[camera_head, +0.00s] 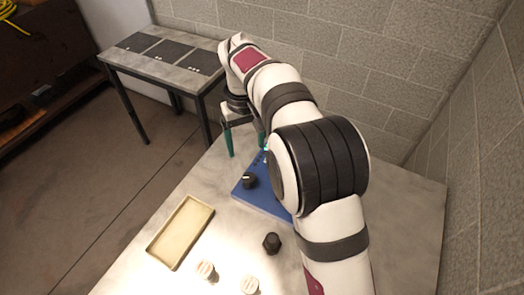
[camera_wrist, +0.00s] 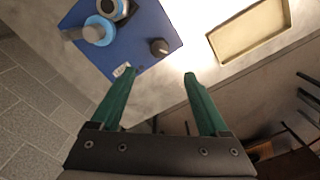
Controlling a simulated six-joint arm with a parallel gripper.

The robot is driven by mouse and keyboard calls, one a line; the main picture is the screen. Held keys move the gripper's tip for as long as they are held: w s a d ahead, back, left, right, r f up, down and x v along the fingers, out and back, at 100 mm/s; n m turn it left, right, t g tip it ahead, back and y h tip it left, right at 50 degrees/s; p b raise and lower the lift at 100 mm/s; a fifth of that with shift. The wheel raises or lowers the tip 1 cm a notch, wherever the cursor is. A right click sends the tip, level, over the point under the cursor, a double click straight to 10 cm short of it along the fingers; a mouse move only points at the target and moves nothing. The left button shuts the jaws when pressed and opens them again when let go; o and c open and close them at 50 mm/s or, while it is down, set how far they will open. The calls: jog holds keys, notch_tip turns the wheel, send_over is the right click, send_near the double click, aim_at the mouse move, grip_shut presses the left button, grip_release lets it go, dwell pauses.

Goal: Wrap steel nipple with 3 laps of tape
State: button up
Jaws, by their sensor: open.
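My gripper (camera_head: 246,142) has two green fingers, spread apart with nothing between them. It hangs at the far edge of the table, just past the blue board (camera_head: 262,200). In the wrist view my gripper (camera_wrist: 160,76) points toward the near edge of the blue board (camera_wrist: 160,25). A grey, round-ended piece with a blue band (camera_wrist: 97,33) is on the board and may be the steel nipple. My arm hides part of the board in the head view.
A black knob (camera_head: 249,180) is on the board. A shallow beige tray (camera_head: 154,246) lies left of it. Two white-topped round pieces (camera_head: 205,269) and a black piece (camera_head: 271,243) are near the front. A side table (camera_head: 115,62) with dark mats stands behind.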

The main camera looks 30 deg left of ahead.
aim_at(249, 177)
notch_tip(249, 177, down, 14)
jog(key=shift+d, duration=0.1)
jog(key=shift+c, duration=0.2)
